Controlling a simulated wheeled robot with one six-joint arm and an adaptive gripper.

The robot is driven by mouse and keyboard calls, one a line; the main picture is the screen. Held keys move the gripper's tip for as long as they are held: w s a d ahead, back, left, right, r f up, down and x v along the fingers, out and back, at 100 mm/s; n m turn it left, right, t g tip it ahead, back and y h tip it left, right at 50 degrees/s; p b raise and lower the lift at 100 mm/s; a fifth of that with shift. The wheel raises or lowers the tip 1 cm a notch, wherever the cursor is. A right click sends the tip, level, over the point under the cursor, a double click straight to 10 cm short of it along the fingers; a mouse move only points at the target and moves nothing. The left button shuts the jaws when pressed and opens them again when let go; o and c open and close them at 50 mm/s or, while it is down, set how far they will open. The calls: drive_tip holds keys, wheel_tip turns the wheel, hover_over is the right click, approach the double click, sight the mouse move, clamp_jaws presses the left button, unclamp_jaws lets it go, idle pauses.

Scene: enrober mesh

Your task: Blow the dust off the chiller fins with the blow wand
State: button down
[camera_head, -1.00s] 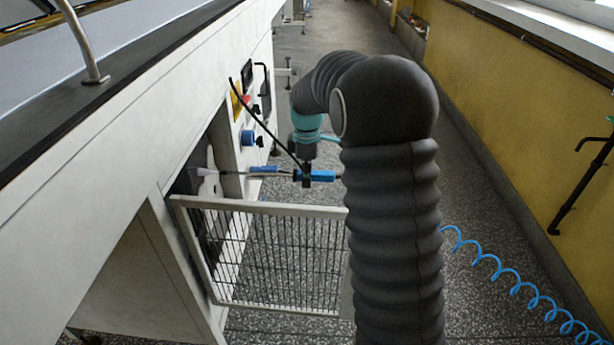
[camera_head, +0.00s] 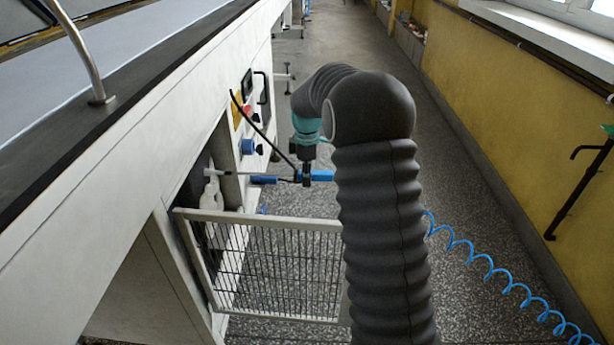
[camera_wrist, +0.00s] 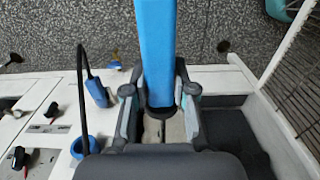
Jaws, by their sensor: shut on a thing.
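My gripper (camera_head: 306,176) is shut on the blue blow wand (camera_head: 322,176), beside the machine. The wand's thin tube points left to the side opening, with its pale tip just at or inside it. In the wrist view the blue wand body (camera_wrist: 156,50) runs up from between my gripper's fingers (camera_wrist: 159,100). The chiller fins cannot be made out; the opening's inside is dark and mostly hidden by its frame. No dust can be made out.
A grilled door (camera_head: 270,268) stands out from the opening, below the wand. A white bottle-like shape (camera_head: 211,194) shows in the opening. A coiled blue hose (camera_head: 487,262) hangs right. The aisle floor is clear.

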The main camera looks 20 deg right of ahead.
drive_tip(key=shift+w+d, duration=0.25)
drive_tip(key=shift+w, duration=0.45)
drive_tip(key=shift+w+d, duration=0.2)
drive_tip(key=shift+w, duration=0.5)
drive_tip(key=s+d+f+b, duration=0.2)
drive_tip(key=d+f+b, duration=0.35)
drive_tip(key=f, duration=0.25)
drive_tip(key=a, duration=0.1)
drive_tip(key=w+a, duration=0.1)
drive_tip(key=a, duration=0.1)
drive_tip(key=w+a+p, duration=0.1)
drive_tip(key=a, duration=0.1)
drive_tip(key=shift+a+r, duration=0.15)
drive_tip(key=shift+r, duration=0.1)
idle(0.6)
drive_tip(key=shift+s, duration=0.15)
idle(0.5)
